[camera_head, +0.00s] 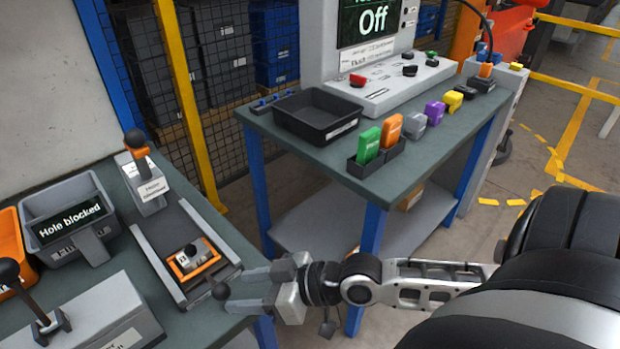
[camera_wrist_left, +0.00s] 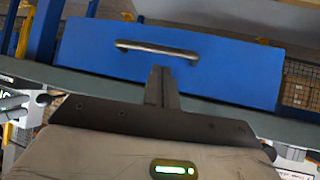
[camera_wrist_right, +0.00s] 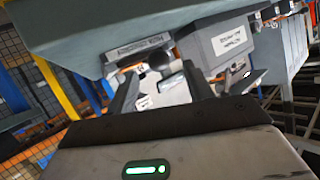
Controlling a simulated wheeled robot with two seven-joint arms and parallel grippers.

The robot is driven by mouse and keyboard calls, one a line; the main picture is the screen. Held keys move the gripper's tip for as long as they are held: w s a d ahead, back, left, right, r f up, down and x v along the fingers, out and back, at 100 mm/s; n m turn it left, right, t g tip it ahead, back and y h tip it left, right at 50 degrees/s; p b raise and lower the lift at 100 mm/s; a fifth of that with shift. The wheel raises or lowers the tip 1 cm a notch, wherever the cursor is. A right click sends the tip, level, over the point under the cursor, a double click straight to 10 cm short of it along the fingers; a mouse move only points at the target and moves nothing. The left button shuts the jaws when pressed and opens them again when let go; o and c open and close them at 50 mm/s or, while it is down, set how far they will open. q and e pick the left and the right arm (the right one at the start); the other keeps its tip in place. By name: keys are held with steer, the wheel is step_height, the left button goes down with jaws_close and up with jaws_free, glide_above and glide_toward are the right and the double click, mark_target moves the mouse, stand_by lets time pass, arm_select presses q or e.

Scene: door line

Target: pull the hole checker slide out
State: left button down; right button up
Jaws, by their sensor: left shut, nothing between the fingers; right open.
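The hole checker slide (camera_head: 178,292) is a grey tray between two rails on the left bench, carrying an orange-framed part (camera_head: 194,258). A dark round knob (camera_head: 221,290) sits at its near end; the knob also shows in the right wrist view (camera_wrist_right: 160,61). My right gripper (camera_head: 238,288) is open, its fingertips close to the knob and on either side of it in the right wrist view; I cannot tell whether they touch it. My left gripper (camera_wrist_left: 162,72) is shut and empty, in front of a blue panel.
A lever device (camera_head: 146,185) is behind the slide. A second bench (camera_head: 385,185) holds a black tray (camera_head: 316,117) and coloured blocks. The blue panel (camera_wrist_left: 220,75) has a metal handle (camera_wrist_left: 157,50).

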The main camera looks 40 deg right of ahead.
arm_select(q)
steer(key=shift+a+r+p, duration=0.25)
steer(key=shift+r+p, duration=0.45)
steer(key=shift+p, duration=0.7)
arm_select(e)
steer(key=v, duration=1.2)
steer(key=shift+s, duration=0.1)
step_height(320, 180, down, 8)
steer(key=m+t+h, duration=0.1)
steer(key=m+h, duration=0.1)
steer(key=h, duration=0.2)
steer(key=w+a+f+m+g+h, duration=0.1)
steer(key=a+f+h, duration=0.1)
steer(key=a+f, duration=0.4)
steer(key=shift+w+a+f, duration=0.3)
steer(key=shift+a, duration=0.95)
